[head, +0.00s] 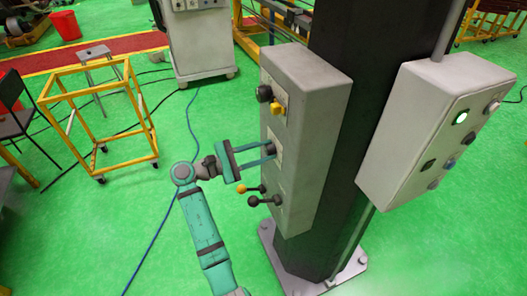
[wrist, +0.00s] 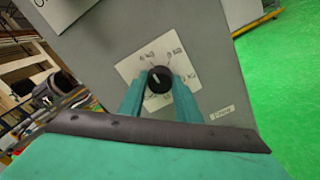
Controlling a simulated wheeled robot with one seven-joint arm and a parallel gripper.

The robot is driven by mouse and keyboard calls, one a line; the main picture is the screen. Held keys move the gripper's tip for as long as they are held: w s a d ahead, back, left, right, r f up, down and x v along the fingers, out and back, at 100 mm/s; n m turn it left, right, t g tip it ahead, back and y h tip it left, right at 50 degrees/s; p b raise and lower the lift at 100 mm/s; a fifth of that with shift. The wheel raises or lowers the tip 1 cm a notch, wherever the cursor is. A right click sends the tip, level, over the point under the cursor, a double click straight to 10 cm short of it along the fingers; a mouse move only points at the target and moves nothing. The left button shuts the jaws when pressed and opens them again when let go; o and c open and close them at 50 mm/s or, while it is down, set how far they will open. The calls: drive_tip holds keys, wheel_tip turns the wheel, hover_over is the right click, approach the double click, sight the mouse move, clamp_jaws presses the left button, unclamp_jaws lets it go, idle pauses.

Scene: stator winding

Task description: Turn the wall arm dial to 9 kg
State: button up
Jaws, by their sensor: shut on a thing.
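The dial is a round black knob (wrist: 159,79) with a light pointer mark, on a white scale plate (wrist: 131,70) with several kg markings. The numbers are too small to read with certainty. In the wrist view the pointer mark points up and slightly left. The plate is on the front of a grey control box (head: 308,95) fixed to a dark column. My gripper (head: 270,154) reaches the box from the left, its two teal fingers on either side of the knob. It is shut on the knob, as the wrist view (wrist: 159,92) also shows. In the head view the fingers largely hide the knob.
A black knob (head: 264,93) and a yellow knob (head: 277,108) sit above the dial. Two levers, one yellow-tipped (head: 241,188) and one black-tipped (head: 253,201), stick out just below my gripper. A second grey box (head: 425,130) is right of the column.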

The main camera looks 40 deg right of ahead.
drive_tip(key=shift+m, duration=0.3)
drive_tip(key=m, duration=0.5)
drive_tip(key=shift+m, duration=0.3)
drive_tip(key=m, duration=0.5)
drive_tip(key=shift+m, duration=0.3)
drive_tip(key=o, duration=1.1)
drive_tip(key=shift+c, duration=0.2)
drive_tip(key=shift+a, duration=0.15)
drive_tip(key=v, duration=1)
drive_tip(key=shift+a, duration=0.3)
drive_tip(key=shift+f, duration=0.1)
